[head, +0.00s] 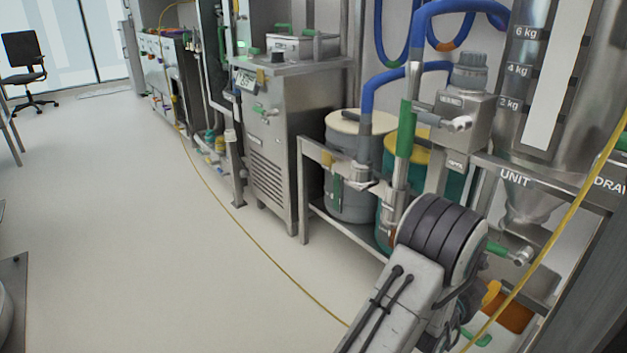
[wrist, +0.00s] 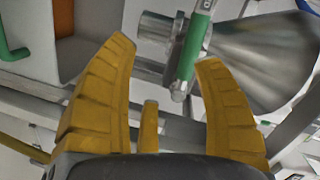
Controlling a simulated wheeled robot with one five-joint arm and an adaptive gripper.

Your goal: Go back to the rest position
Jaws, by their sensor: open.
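Beyond the fingertips are a green-handled valve (wrist: 188,52) and a steel hopper cone (wrist: 262,62). In the head view my grey arm reaches forward at the lower right, and its dark joint hides most of the gripper. An orange bin (head: 515,312) is partly visible beside the arm, below the hopper (head: 530,205). An open orange and white shape (wrist: 98,25) at the top left of the wrist view may be that bin.
A steel frame (head: 305,165) with two drums (head: 350,190) stands left of the arm. A steel cabinet (head: 272,150) is farther back. A yellow cable (head: 240,227) crosses the floor, and another yellow line runs diagonally at right. The floor (head: 130,230) at left is largely clear.

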